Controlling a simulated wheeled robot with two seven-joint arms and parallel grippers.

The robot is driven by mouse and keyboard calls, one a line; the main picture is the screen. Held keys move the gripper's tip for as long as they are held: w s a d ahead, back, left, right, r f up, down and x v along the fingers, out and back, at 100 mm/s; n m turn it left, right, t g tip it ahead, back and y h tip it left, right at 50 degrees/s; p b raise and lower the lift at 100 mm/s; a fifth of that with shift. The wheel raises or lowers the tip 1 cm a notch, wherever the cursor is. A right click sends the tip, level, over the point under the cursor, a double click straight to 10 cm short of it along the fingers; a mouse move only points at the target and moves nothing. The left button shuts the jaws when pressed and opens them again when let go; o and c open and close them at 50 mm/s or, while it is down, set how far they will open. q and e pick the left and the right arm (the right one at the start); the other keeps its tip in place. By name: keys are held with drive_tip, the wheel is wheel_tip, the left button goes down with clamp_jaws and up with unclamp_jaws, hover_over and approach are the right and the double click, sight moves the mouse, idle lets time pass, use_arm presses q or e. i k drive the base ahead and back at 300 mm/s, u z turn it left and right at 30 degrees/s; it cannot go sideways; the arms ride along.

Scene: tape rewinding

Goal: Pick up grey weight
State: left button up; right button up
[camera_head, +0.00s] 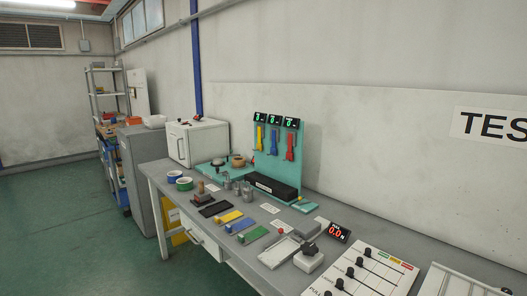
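Several small grey metal cylinders, which look like the grey weights (247,192), stand close together on the grey workbench (345,217). They are in the middle of the head view, in front of a teal stand. They are small here, so I cannot tell their sizes or markings apart. Neither of my grippers is in view, and nothing is seen touching the weights.
A teal board (284,140) with digital displays stands behind a black box (270,187). Tape rolls (184,184), coloured blocks (229,217) and a black tray (213,208) lie nearby. A white cabinet (199,142) stands at the bench's far end. The floor at left is clear.

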sight(227, 183)
drive_tip(key=u, duration=0.55)
drive_tip(key=k, duration=1.3)
drive_tip(key=u, duration=1.1)
drive_tip(key=i, duration=3.1)
drive_tip(key=z, duration=1.25)
drive_tip(key=i, duration=0.95)
drive_tip(key=z, duration=1.45)
drive_tip(key=i, duration=0.2)
drive_tip(key=u, duration=0.05)
